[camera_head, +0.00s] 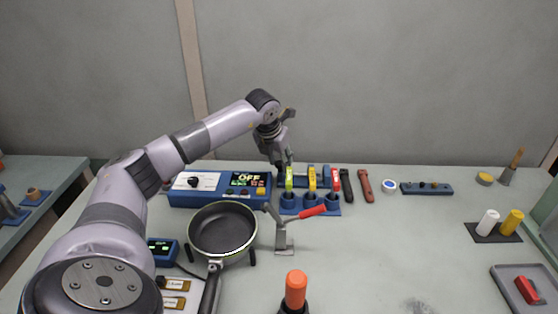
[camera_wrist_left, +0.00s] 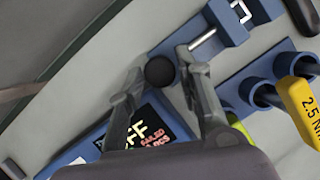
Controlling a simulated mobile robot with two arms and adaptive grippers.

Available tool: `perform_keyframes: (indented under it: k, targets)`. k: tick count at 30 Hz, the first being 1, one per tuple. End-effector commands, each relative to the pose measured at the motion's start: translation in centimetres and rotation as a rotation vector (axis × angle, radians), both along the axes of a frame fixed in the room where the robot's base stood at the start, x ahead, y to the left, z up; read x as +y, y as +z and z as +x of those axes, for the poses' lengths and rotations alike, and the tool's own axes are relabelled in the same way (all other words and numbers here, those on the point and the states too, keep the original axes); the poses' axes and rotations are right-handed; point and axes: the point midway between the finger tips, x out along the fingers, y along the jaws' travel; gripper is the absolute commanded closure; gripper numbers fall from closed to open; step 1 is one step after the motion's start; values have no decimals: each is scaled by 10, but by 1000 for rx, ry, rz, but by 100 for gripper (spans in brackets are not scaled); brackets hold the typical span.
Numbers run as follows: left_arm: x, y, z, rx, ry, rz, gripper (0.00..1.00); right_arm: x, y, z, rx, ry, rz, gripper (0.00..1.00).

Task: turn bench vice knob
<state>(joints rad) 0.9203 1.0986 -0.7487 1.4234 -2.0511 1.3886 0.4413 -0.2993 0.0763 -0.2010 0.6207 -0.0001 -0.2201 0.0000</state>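The bench vice shows in the left wrist view as a blue body (camera_wrist_left: 222,28) with a silver rod (camera_wrist_left: 203,40) and a black ball knob (camera_wrist_left: 159,71) at the rod's end. In the head view the blue vice (camera_head: 313,171) is partly hidden behind the tool holder, and I cannot make out its knob there. My left gripper (camera_head: 283,163) reaches down at the back of the table, left of the vice. In the left wrist view its fingers are apart, one on each side of the knob. I cannot tell whether they touch it. My right gripper is not in view.
A blue holder (camera_head: 318,208) with several coloured-handled tools stands just in front of the vice. A blue box with an OFF display (camera_head: 250,181) is left of the gripper. The table's right middle is mostly clear.

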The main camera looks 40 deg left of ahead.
Motion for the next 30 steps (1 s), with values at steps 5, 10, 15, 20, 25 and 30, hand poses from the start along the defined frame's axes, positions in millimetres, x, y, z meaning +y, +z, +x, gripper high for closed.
perform_keyframes:
  k: [5, 10, 15, 20, 25, 30]
  targets:
    - [0, 0, 0, 0, 0, 0, 82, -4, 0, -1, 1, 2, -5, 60]
    - [0, 0, 0, 0, 0, 0, 93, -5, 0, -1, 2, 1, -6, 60]
    - [0, 0, 0, 0, -1, -1, 100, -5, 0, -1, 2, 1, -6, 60]
    - [1, 0, 0, -1, -23, 0, 100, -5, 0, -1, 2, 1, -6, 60]
    - [2, 0, 0, 0, -96, 1, 100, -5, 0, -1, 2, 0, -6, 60]
    - [3, 0, 0, 0, -211, -1, 100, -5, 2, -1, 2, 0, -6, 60]
